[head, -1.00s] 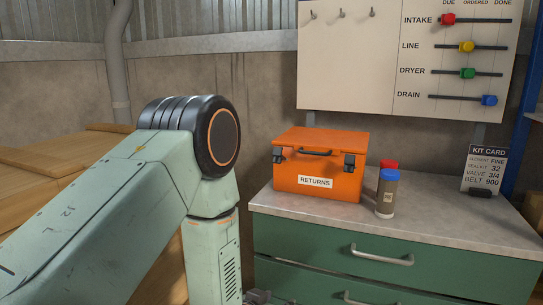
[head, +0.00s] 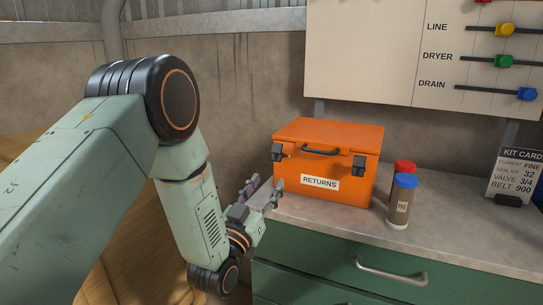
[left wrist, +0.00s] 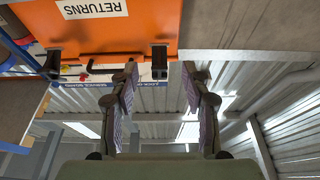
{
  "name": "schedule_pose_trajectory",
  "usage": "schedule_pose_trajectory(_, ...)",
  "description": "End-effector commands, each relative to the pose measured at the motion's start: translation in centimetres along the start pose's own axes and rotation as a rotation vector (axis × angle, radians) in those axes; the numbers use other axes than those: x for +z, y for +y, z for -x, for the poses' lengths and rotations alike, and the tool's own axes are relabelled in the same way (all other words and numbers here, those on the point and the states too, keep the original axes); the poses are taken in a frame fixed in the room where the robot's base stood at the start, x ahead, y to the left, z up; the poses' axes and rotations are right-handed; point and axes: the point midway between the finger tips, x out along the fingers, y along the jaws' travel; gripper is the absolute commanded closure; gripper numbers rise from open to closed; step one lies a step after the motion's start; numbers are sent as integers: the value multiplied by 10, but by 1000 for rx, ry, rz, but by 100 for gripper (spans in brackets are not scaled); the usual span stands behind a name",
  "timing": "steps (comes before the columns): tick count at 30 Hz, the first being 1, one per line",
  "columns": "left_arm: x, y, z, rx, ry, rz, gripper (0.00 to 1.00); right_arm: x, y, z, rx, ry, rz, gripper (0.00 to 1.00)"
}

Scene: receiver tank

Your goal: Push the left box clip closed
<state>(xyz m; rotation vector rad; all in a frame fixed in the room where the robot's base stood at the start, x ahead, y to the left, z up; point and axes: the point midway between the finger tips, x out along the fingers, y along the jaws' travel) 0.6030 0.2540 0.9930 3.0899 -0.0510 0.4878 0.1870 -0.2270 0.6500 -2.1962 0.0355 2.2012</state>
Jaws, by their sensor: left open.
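The orange box (head: 325,180) with a RETURNS label stands on the counter. Its left clip (head: 277,152) is black and sits near the box's left front edge, and the right clip (head: 359,165) looks similar. I cannot tell surely whether the left clip is open or closed. My left gripper (head: 265,184) is open and empty, low in front of the box's left end, apart from the clip. In the left wrist view the picture is upside down; the left clip (left wrist: 160,62) shows between the spread fingers (left wrist: 159,75). My right gripper is not in view.
Red-capped and blue-capped bottles (head: 401,203) stand right of the box. A kit card (head: 514,178) stands at the far right. The green drawer cabinet (head: 330,265) has a protruding handle (head: 392,272). Counter between bottles and card is free.

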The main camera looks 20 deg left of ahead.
Motion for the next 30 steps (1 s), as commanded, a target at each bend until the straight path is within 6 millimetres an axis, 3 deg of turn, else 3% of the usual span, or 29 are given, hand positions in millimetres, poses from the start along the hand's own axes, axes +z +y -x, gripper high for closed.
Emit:
schedule_pose_trajectory(8,-19,3,-3,7,82,-6,53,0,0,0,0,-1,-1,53)
schedule_pose_trajectory(21,-23,2,-64,5,80,-7,53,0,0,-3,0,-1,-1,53)
schedule_pose_trajectory(30,-23,2,-76,3,77,-7,53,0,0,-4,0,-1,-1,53)
